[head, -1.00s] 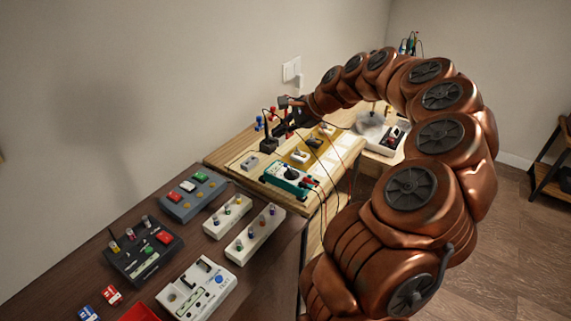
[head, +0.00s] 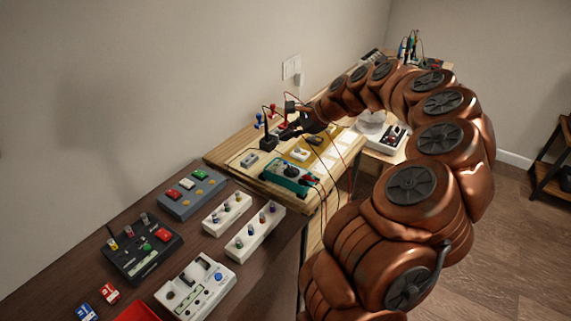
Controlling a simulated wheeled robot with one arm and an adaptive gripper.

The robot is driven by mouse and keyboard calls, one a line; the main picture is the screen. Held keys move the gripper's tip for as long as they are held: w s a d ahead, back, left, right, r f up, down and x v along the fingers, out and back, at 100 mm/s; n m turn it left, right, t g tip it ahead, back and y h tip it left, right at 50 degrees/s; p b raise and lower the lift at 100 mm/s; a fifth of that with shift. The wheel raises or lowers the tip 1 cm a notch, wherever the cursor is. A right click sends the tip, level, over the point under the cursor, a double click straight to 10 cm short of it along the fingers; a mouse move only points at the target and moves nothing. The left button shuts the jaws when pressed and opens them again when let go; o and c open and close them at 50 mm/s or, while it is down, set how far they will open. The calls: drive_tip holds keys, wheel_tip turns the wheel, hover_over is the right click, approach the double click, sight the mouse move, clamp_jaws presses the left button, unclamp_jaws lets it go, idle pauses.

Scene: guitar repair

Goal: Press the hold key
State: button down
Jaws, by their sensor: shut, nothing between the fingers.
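A teal multimeter (head: 279,179) lies near the front edge of the wooden board, with a dark round dial on its face and test leads at its right end. The hold key is too small to make out, and I cannot tell which device bears it. My dark gripper (head: 287,134) is at the end of the copper-brown arm, behind the multimeter and apart from it in the picture. Its fingers are small and dark here, and they are shut and empty. I cannot tell its exact height above the board.
A black stand (head: 268,141) is close to my gripper's left. Several pedals, including a black one (head: 143,249), fill the dark table in front. Red and black leads drape over the board.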

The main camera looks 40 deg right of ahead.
sight(287, 163)
drive_tip(key=shift+f+b, duration=1.2)
drive_tip(key=shift+f, duration=1.95)
drive_tip(key=shift+f, duration=0.1)
drive_tip(key=shift+f, duration=0.3)
drive_tip(key=shift+f+b, duration=0.45)
drive_tip(key=shift+r+p, duration=0.45)
drive_tip(key=shift+r, duration=0.45)
drive_tip(key=shift+r+p, duration=1.15)
drive_tip(key=shift+r, duration=1.35)
